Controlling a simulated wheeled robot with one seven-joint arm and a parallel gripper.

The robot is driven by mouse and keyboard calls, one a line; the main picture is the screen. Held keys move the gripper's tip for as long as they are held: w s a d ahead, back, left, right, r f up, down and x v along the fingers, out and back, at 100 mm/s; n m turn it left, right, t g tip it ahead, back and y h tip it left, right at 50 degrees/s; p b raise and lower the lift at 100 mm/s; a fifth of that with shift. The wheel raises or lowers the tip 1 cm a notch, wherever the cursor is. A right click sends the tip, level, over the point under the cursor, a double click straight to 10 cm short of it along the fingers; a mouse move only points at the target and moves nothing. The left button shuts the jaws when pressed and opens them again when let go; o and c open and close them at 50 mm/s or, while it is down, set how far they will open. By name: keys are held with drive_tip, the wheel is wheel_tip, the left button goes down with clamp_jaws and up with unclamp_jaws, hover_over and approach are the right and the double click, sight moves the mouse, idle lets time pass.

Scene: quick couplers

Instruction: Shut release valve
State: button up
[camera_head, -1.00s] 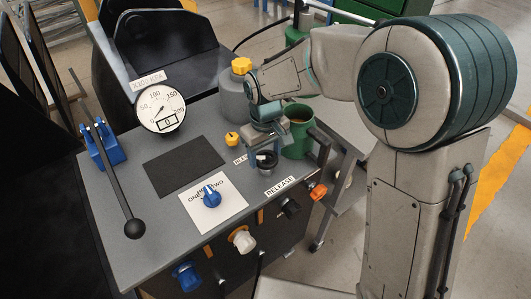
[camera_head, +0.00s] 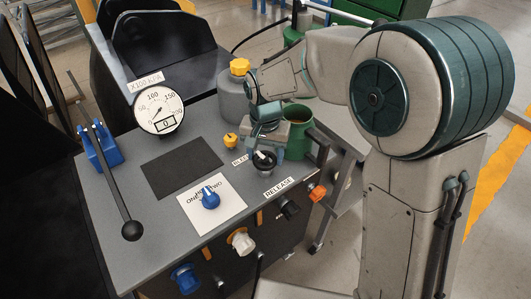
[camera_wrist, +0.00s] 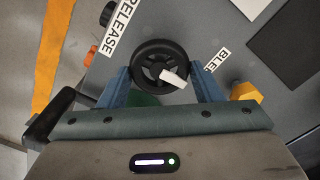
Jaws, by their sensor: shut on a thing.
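The release valve is a black round handwheel with a white pointer (camera_head: 264,160), on the bench top between the RELEASE label (camera_head: 279,187) and the BLEED label, which is partly hidden. In the wrist view the black wheel (camera_wrist: 160,66) sits between the two blue fingers, its white pointer aimed toward the lower right. My gripper (camera_head: 263,150) reaches down over it from behind. In the wrist view my gripper (camera_wrist: 163,85) is shut on the wheel, one finger at each side of its rim.
A yellow knob (camera_head: 230,141) stands left of the wheel, and a green mug (camera_head: 298,138) close behind on the right. A blue selector knob (camera_head: 210,199), a pressure gauge (camera_head: 159,109) reading 0 and a long black lever (camera_head: 119,192) are further left. Couplers line the front edge.

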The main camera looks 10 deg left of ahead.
sight(265, 157)
drive_tip(key=shift+m, duration=0.7)
drive_tip(key=o, duration=1)
wheel_tip(265, 157, up, 14)
drive_tip(key=shift+f+p, duration=0.1)
drive_tip(key=shift+p, duration=0.45)
drive_tip(key=s+d+r+t+p, duration=0.1)
drive_tip(key=s+d+r+p, duration=0.15)
drive_tip(key=d, duration=0.55)
drive_tip(key=s+d+r+t+p, duration=0.1)
drive_tip(key=s+d, duration=0.2)
drive_tip(key=d, duration=0.6)
drive_tip(key=shift+n+t, duration=0.4)
drive_tip(key=shift+n, duration=0.3)
drive_tip(key=s+d+f, duration=0.1)
drive_tip(key=s+d, duration=0.1)
drive_tip(key=d, duration=0.1)
drive_tip(key=s+d+p, duration=0.1)
drive_tip(key=s+d, duration=0.2)
drive_tip(key=s+d+f+p, duration=0.1)
drive_tip(key=s+d, duration=0.2)
drive_tip(key=shift+d+f, duration=0.15)
drive_tip(key=shift+f, duration=0.15)
